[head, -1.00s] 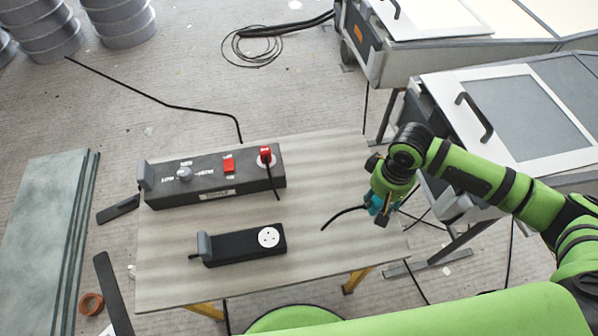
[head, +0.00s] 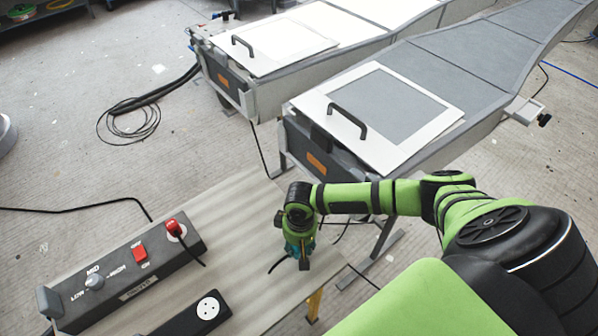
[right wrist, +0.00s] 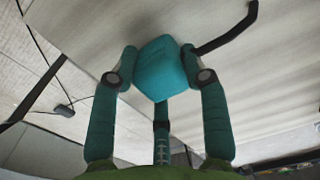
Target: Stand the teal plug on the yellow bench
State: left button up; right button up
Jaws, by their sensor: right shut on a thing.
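A black cord runs from the plug to the upper right of that view. In the head view my right gripper (head: 300,256) points down over the right part of the bench (head: 228,222), which has a pale grey-beige top and a yellow leg. Most of the plug is hidden there by the gripper. I cannot tell whether it touches the bench top. My left gripper is not in view.
A dark control box (head: 128,272) with a dial, a red switch and a red plug lies on the bench's left. A black socket block (head: 187,318) lies in front. Bench top between blocks and gripper is mostly bare.

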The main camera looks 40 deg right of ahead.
jog(key=shift+f, duration=0.1)
jog(key=o, duration=1.1)
jog(key=shift+o, duration=0.2)
notch_tip(320, 180, up, 12)
jog(key=shift+d, duration=0.15)
jog(key=shift+s, duration=0.1)
